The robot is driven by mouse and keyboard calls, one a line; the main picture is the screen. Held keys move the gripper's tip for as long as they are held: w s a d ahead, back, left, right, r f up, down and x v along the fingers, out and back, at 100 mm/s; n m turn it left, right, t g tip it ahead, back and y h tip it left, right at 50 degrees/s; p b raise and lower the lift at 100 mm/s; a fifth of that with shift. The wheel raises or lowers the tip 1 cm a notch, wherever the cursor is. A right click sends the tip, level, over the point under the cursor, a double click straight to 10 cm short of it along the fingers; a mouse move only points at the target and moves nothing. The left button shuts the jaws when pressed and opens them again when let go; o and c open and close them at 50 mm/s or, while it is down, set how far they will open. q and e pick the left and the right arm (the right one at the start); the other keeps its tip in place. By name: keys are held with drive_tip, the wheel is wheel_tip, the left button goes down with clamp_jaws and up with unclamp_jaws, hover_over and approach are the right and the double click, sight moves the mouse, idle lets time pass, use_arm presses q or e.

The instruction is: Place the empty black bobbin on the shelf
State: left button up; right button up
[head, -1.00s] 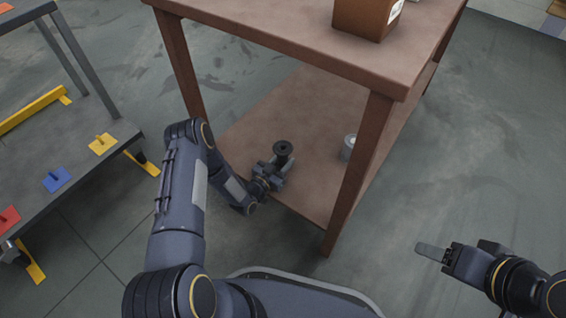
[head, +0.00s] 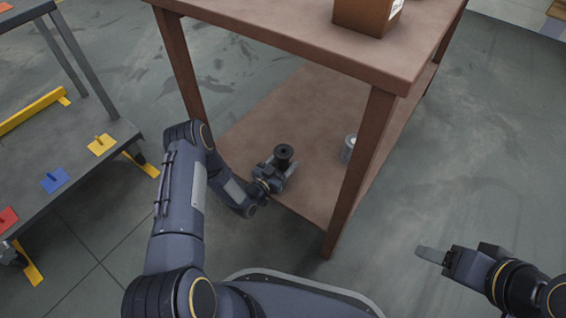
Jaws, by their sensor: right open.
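The black bobbin (head: 284,151) is at the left gripper, over the front part of the brown table's lower shelf (head: 310,120). It looks roughly upright. My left gripper (head: 285,166) reaches in over the shelf's front edge, with its fingers at the bobbin. The fingers are small and partly hidden, so I cannot tell if they are closed on it or if the bobbin touches the shelf. My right gripper (head: 432,254) is open and empty, out over the floor to the right of the table.
A grey metal cylinder (head: 348,148) stands on the shelf near the front right leg (head: 358,175). The tabletop (head: 290,38) overhangs the shelf and carries a brown box (head: 366,14). A dark rack with colored plates (head: 75,165) is at left. The shelf's middle is clear.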

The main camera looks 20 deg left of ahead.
use_arm(q)
drive_tip(key=shift+s+f, duration=0.1)
drive_tip(key=shift+f, duration=0.15)
